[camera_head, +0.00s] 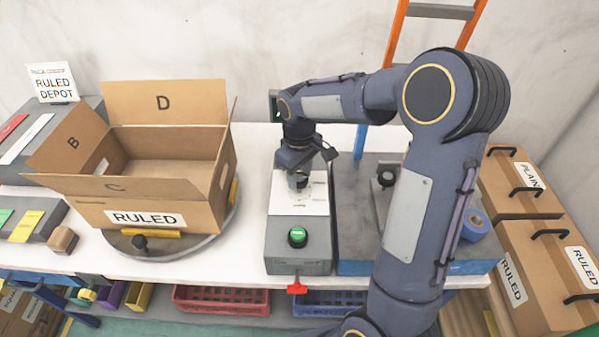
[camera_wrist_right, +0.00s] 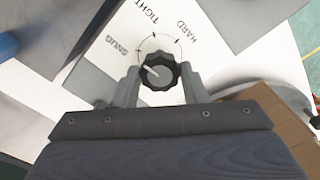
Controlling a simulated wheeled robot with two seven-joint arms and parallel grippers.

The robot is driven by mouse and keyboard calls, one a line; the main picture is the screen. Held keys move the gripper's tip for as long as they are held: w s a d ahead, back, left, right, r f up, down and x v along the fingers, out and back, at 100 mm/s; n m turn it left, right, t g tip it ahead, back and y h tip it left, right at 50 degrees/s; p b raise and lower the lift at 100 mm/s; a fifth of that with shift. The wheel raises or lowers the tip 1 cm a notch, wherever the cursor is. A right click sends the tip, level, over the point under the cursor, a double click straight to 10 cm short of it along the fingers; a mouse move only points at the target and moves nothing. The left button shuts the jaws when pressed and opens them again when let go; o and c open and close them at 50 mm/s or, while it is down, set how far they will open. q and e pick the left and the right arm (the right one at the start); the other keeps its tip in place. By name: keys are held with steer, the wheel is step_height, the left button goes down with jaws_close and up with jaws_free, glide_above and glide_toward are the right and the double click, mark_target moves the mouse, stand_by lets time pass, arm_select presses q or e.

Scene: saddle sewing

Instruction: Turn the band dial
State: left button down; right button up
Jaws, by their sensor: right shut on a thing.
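The band dial (camera_wrist_right: 160,74) is a dark knurled knob with a white pointer line, on a white plate marked SNUG, TIGHT and HARD. Its pointer lies toward the upper left in the right wrist view, on the SNUG side. My right gripper (camera_head: 299,182) reaches down over the grey machine (camera_head: 285,240). In the right wrist view its fingers (camera_wrist_right: 160,82) are on either side of the dial, shut on it. In the head view the gripper largely hides the dial. My left gripper is not in view.
An open cardboard box (camera_head: 150,192) marked RULED stands on a round turntable (camera_head: 185,245) to the left. A blue tape roll (camera_head: 475,225) and closed cartons (camera_head: 535,260) are at the right.

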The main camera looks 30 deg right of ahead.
mark_target(300, 178)
steer(key=n, duration=0.3)
steer(key=shift+r+n, duration=0.1)
steer(key=shift+n, duration=0.3)
steer(key=n+p, duration=0.1)
steer(key=n, duration=0.2)
steer(key=shift+n, duration=0.3)
steer(key=n, duration=0.3)
steer(key=shift+n+p, duration=0.3)
steer(key=shift+p, duration=0.1)
steer(key=shift+n+p, duration=0.45)
steer(key=shift+n, duration=1.35)
steer(key=o, duration=1)
steer(key=shift+r, duration=3.85)
